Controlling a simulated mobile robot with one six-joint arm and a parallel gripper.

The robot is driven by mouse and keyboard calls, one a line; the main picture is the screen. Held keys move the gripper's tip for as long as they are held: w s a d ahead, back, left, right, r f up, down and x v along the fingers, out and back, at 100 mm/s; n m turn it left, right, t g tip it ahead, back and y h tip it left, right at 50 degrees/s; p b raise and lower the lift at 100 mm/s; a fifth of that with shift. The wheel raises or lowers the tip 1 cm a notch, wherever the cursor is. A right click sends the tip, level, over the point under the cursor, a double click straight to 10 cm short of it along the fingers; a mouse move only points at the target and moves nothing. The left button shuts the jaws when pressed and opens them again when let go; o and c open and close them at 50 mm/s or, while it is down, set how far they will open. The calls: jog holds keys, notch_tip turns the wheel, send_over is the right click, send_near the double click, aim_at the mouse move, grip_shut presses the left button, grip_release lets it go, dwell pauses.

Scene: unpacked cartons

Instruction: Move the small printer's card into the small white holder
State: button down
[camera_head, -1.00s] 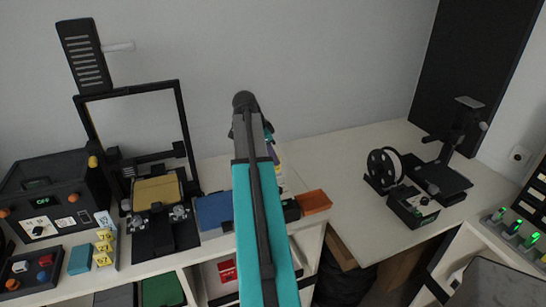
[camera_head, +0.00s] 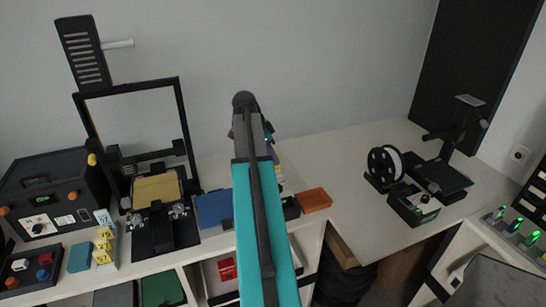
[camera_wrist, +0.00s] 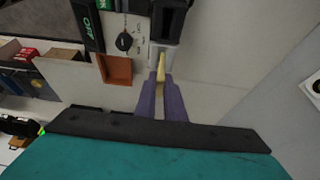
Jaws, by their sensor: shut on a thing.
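My gripper (camera_wrist: 161,82) shows in the wrist view with its two purple fingers shut on a thin yellow card (camera_wrist: 161,64), seen nearly edge-on. The card points away from the fingers toward a small white holder (camera_wrist: 151,57) just below a black block. The card's far end overlaps the holder in this view; I cannot tell whether it is inside it or only above it. In the head view my arm hides most of the gripper and the card. The small printer (camera_head: 440,180) stands on the right part of the bench.
An orange tray (camera_wrist: 116,70) lies beside the holder; it also shows in the head view (camera_head: 314,200). Black blocks (camera_wrist: 88,22) stand near it. A larger framed printer (camera_head: 155,195) and a white stand with yellow cards (camera_head: 104,246) are at left.

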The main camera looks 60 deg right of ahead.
jog(key=shift+f+b, duration=0.65)
jog(key=shift+f, duration=0.75)
jog(key=c, duration=1.8)
grip_release()
jog(key=shift+o, duration=0.2)
jog(key=shift+r, duration=0.15)
jog(key=b+v, duration=0.3)
jog(key=v, duration=1)
jog(key=shift+r+b, duration=0.3)
jog(key=shift+r, duration=0.05)
jog(key=shift+s+f, duration=0.1)
